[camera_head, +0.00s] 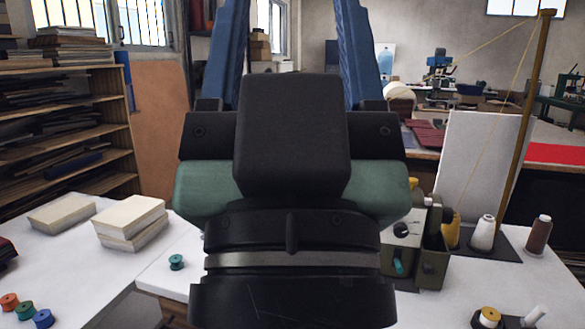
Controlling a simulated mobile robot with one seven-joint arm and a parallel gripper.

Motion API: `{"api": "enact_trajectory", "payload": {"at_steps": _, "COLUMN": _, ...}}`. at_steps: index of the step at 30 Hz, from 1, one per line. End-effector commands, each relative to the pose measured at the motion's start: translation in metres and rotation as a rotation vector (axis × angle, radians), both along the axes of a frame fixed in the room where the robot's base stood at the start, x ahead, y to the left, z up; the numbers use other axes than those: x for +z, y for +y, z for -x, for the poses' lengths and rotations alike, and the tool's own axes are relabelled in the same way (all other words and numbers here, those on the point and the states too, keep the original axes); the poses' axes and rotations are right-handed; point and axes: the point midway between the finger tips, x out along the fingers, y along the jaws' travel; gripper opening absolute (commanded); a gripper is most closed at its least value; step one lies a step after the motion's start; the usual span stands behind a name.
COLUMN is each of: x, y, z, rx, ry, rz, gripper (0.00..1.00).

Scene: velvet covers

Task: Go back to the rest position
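My gripper (293,35) fills the middle of the view, seen from behind and close to the camera. It has a black housing, green sides and a black wrist with a grey band. Its two blue fingers point up and away and stand well apart. The fingertips are cut off by the top edge. The gripper hides the middle of the white table behind it.
White tabletops (75,277) lie on both sides. Left are book blocks (130,218), small spools (176,262) and shelves (75,125). Right are a small machine (425,245), thread cones (483,233) and a tall wooden post (530,110) with thread. A red-topped bench stands behind.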

Motion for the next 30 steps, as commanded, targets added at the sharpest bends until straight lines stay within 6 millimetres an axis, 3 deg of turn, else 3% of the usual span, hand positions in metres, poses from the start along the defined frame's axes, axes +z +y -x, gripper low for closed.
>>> {"api": "enact_trajectory", "payload": {"at_steps": 1, "x": 0.034, "y": 0.0, "z": 0.0, "rx": 0.0, "ry": 0.0, "rz": 0.0, "gripper": 0.62}}
{"api": "enact_trajectory", "payload": {"at_steps": 9, "x": 0.114, "y": 0.0, "z": 0.0, "rx": 0.001, "ry": 0.0, "rz": 0.001, "gripper": 0.62}}
{"api": "enact_trajectory", "payload": {"at_steps": 12, "x": 0.134, "y": 0.0, "z": 0.0, "rx": 0.001, "ry": 0.001, "rz": 0.0, "gripper": 0.62}}
{"api": "enact_trajectory", "payload": {"at_steps": 18, "x": 0.152, "y": 0.0, "z": 0.0, "rx": 0.001, "ry": 0.001, "rz": 0.0, "gripper": 0.62}}
{"api": "enact_trajectory", "payload": {"at_steps": 30, "x": 0.153, "y": 0.0, "z": 0.0, "rx": 0.001, "ry": 0.001, "rz": 0.0, "gripper": 0.62}}
